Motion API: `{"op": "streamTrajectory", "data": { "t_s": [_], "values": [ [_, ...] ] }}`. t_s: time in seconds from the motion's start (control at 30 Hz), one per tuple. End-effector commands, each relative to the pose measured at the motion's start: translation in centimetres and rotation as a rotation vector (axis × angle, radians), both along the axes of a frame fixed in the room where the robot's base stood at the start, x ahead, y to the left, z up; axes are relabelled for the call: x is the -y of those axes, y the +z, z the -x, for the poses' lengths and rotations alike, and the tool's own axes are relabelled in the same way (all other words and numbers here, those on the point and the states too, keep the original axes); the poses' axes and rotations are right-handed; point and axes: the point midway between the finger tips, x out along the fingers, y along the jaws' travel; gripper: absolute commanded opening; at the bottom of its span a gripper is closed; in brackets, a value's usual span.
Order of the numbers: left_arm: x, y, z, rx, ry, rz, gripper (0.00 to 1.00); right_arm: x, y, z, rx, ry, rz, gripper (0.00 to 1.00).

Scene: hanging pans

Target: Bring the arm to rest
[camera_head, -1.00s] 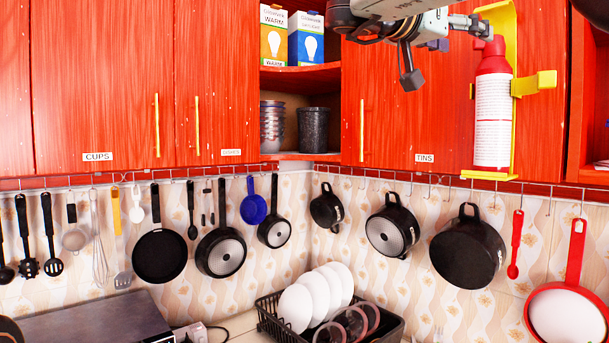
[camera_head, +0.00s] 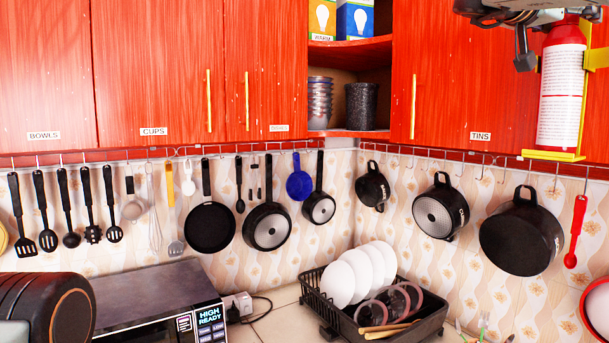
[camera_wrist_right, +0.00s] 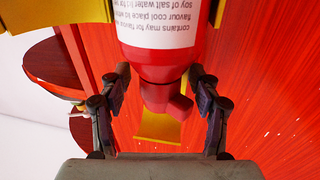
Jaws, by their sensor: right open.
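My left gripper is not in view.
Pans and utensils hang from a rail below the red cabinets (camera_head: 160,80). A black dish rack (camera_head: 430,322) with white plates stands on the counter. A microwave (camera_head: 160,290) is at lower left, with a dark rounded object (camera_head: 40,305) in front.

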Motion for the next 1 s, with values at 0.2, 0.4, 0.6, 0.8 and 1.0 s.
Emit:
{"op": "streamTrajectory", "data": {
  "t_s": [0.2, 0.4, 0.6, 0.8, 1.0],
  "values": [
    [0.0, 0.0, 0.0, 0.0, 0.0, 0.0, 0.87, -0.5, 1.0, 0.2, 0.001, 0.001, 0.003, 0.63],
    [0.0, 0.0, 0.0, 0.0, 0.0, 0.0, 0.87, -0.5, 1.0, 0.2, 0.001, 0.001, 0.002, 0.63],
    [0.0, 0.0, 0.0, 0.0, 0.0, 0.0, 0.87, -0.4, 0.6, 0.1, -0.002, 0.0, 0.002, 0.63],
    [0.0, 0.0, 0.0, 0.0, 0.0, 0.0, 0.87, -2.0, 0.2, 0.6, -0.001, 0.003, 0.004, 0.63],
    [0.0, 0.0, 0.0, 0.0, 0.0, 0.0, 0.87, -5.3, 0.2, 1.7, 0.001, 0.002, 0.005, 0.63]
  ]
}}
